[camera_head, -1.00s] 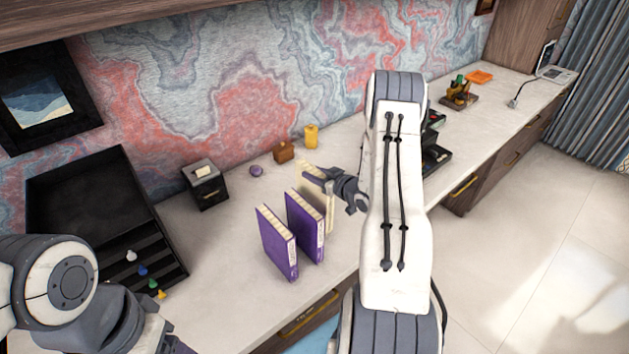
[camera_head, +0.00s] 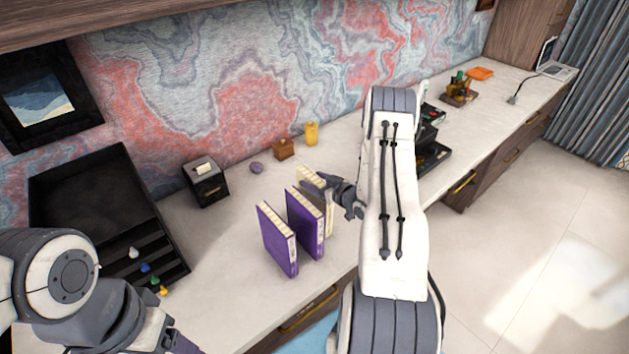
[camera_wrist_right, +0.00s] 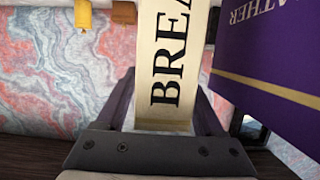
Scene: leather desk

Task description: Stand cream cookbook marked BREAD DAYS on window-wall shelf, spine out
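The cream cookbook (camera_head: 306,176) stands upright on the desk side of the room, at the right of two purple books. In the right wrist view its spine (camera_wrist_right: 172,50) shows large dark letters reading "BREA"; the rest is cut off. My right gripper (camera_head: 343,190) is at this book, with a finger along each side. In the right wrist view the fingers of the right gripper (camera_wrist_right: 165,95) lie close against both sides of the spine, with no clear gap. My left gripper (camera_head: 175,345) is at the bottom edge, partly cut off; its fingers are not clear.
Two purple books (camera_head: 276,240) (camera_head: 305,222) stand just left of the cream one; one is close beside it in the right wrist view (camera_wrist_right: 270,60). A black tray (camera_head: 95,190), a black box (camera_head: 206,183) and small items line the desk (camera_head: 225,260). Free desk lies in front.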

